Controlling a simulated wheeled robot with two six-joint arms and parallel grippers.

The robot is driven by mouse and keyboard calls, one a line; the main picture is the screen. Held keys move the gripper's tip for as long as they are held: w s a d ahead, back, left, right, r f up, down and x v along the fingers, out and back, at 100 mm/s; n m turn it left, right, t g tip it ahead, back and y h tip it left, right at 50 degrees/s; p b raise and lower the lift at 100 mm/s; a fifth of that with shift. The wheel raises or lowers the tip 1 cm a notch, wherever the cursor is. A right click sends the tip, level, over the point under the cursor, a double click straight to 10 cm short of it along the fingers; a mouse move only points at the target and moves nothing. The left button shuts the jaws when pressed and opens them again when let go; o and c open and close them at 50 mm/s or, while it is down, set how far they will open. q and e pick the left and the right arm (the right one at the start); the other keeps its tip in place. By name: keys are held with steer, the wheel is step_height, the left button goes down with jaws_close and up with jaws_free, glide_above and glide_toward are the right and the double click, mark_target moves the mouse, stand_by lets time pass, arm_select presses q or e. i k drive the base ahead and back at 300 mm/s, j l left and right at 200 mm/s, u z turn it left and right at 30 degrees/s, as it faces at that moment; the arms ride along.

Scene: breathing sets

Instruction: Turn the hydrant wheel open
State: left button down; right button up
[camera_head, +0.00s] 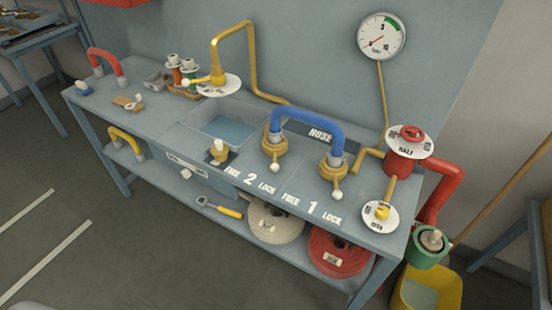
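The red hydrant wheel (411,134) sits on top of the red hydrant (398,165) at the right end of the bench. A white dial plate (397,146) under the wheel carries lettering, and "HALF" is readable on its near side. A red pipe (444,184) bends from the hydrant down to a green coupling (424,258) beyond the bench edge. Neither of my grippers is in view.
A yellow valve with a white disc (376,224) stands near the hydrant. A blue hose (308,117) arches between two brass couplings. A gauge (381,37) hangs on the wall. A yellow bucket (450,290) stands below. The bench's front strip is mostly clear.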

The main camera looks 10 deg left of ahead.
mark_target(412, 137)
steer(key=j+z, duration=0.1)
steer(key=z, duration=0.3)
steer(key=j+z, duration=0.15)
steer(key=z, duration=0.25)
